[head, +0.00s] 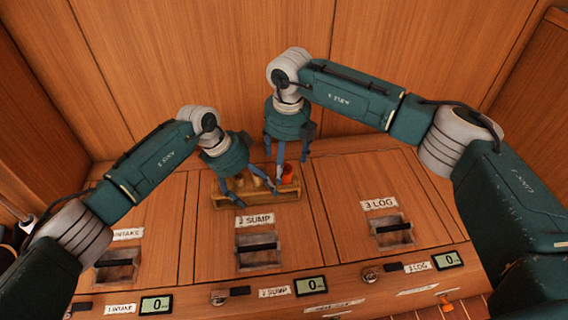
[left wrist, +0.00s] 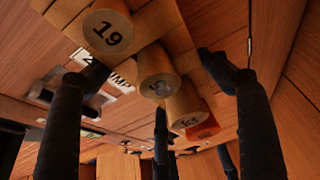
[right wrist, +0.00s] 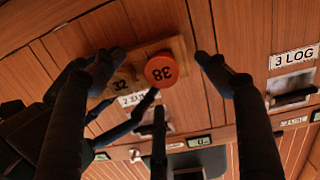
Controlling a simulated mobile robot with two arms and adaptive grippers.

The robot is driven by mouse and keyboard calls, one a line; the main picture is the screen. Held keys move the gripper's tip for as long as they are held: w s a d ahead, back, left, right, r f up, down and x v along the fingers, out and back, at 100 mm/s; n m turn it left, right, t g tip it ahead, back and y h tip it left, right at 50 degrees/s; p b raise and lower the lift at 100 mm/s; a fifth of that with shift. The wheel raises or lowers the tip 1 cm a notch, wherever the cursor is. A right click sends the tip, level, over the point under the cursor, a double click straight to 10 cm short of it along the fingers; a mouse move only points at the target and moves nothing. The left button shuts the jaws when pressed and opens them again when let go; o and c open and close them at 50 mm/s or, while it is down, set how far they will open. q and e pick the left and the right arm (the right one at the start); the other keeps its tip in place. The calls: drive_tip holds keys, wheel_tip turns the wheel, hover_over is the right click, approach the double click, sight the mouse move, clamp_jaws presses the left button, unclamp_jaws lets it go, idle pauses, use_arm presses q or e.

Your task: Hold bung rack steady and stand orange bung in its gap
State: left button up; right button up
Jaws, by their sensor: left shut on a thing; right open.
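The wooden bung rack (head: 255,203) lies on the panelled top behind the 2 SUMP label. Pale numbered bungs stand in it, among them bung 19 (left wrist: 107,28) in the left wrist view and bung 32 (right wrist: 121,83) in the right wrist view. The orange bung (head: 287,172), marked 38 (right wrist: 160,69), appears upright at the rack's right end. My left gripper (head: 248,190) is shut on the rack; the exact contact is hard to see. My right gripper (head: 287,160) is open above the orange bung, its fingers spread and apart from it.
Recessed handles sit in front of the rack at 2 SUMP (head: 258,254) and to the right at 3 LOG (head: 392,233). A wooden wall (head: 200,60) stands behind. The panel right of the rack is clear. My two grippers are close together.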

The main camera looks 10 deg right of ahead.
drive_tip(key=shift+r, duration=1.8)
use_arm(q)
drive_tip(key=o, duration=1.4)
